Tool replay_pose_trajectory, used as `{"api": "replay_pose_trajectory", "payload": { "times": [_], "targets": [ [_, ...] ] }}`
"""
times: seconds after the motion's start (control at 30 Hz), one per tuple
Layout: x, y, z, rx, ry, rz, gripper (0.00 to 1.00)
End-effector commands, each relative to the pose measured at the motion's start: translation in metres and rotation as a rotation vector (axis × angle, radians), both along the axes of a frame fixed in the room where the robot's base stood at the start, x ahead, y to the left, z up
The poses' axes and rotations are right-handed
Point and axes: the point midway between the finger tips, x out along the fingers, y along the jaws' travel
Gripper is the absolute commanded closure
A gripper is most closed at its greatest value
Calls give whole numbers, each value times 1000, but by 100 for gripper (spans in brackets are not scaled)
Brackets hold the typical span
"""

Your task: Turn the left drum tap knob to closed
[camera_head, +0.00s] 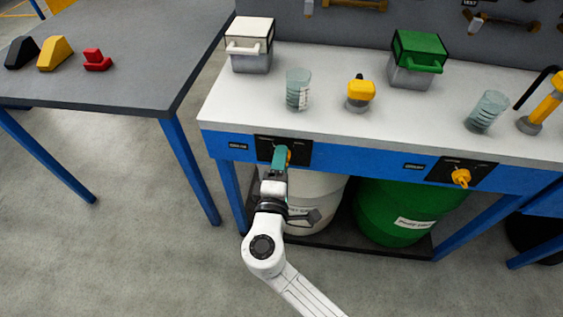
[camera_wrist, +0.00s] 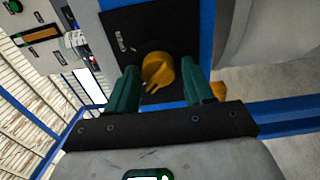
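The left drum tap knob (camera_wrist: 158,70) is yellow and sits on a black panel (camera_wrist: 133,25) in the wrist view. In the head view only a sliver of this knob (camera_head: 289,156) shows beside my gripper (camera_head: 280,154), on the black panel of the blue bench front. My gripper's two teal fingers also show in the wrist view (camera_wrist: 159,65), one on each side of the knob. They are apart, with a visible gap to the knob on both sides. How deep the fingers reach around the knob is unclear.
The right tap knob (camera_head: 461,178) is on the same bench front (camera_head: 375,160). A white drum (camera_head: 318,190) and a green drum (camera_head: 400,212) stand below. Beakers (camera_head: 298,88) and lidded tubs (camera_head: 250,47) stand on top. A grey table (camera_head: 130,55) is at left, with open floor between.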

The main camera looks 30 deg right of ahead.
Motion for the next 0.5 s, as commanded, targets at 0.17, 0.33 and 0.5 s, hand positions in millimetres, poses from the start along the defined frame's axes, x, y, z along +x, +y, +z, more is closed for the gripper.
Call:
{"api": "replay_pose_trajectory", "payload": {
  "times": [0.17,0.33,0.5],
  "targets": [
    [0,-1,1,1,-2,-2,34],
    [0,-1,1,2,-3,-3,34],
    [-7,5,1,2,-3,-2,34]
  ]
}}
